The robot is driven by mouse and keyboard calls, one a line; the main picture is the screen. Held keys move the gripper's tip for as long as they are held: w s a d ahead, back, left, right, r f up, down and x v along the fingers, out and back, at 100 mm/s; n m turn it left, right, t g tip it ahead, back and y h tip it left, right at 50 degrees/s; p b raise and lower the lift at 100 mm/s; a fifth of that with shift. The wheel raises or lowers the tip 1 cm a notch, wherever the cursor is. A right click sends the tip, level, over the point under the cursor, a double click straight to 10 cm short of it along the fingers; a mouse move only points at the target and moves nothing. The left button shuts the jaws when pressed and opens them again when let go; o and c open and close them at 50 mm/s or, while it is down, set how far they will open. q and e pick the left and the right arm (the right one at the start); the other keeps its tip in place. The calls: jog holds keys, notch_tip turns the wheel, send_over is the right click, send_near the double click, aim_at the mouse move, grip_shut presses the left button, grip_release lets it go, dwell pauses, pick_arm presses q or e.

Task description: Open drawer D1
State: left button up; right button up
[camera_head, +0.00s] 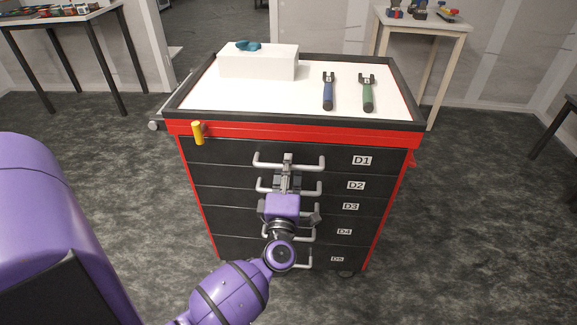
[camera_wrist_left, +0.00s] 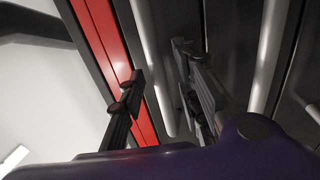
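Drawer D1 (camera_head: 225,153) is the top black drawer of the red and black cabinet, and its front is flush with the drawers below. Its silver bar handle (camera_head: 312,165) shows on both sides of my left gripper (camera_head: 287,161), which is in front of the handle's middle. In the left wrist view, the two fingers of my left gripper (camera_wrist_left: 158,75) are apart. The D1 handle bar (camera_wrist_left: 153,62) runs between them with gaps visible, so the gripper looks open around the bar. My right gripper is not in view.
Drawer D2 (camera_head: 225,175) and the lower drawers have similar handles close beneath my gripper. A yellow tab (camera_head: 198,132) sticks out at the cabinet's upper left. On top are a white box (camera_head: 258,65), a blue tool (camera_head: 328,92) and a green tool (camera_head: 367,94).

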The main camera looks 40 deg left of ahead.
pick_arm(q)
jog(key=shift+w+a, duration=0.15)
jog(key=shift+w, duration=0.15)
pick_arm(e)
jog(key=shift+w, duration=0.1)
pick_arm(q)
grip_shut()
jog(key=shift+s, duration=0.1)
jog(key=r+p+v, duration=0.1)
jog(key=r+v, duration=0.2)
jog(key=v, duration=1.1)
jog(key=d+r+v, duration=0.1)
jog(key=r+v, duration=0.1)
jog(key=v, duration=1.3)
jog(key=shift+s+r+p, duration=0.35)
jog(key=shift+s+r, duration=0.05)
jog(key=shift+s, duration=0.2)
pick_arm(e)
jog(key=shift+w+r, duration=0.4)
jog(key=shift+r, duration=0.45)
pick_arm(q)
jog(key=shift+d, duration=0.1)
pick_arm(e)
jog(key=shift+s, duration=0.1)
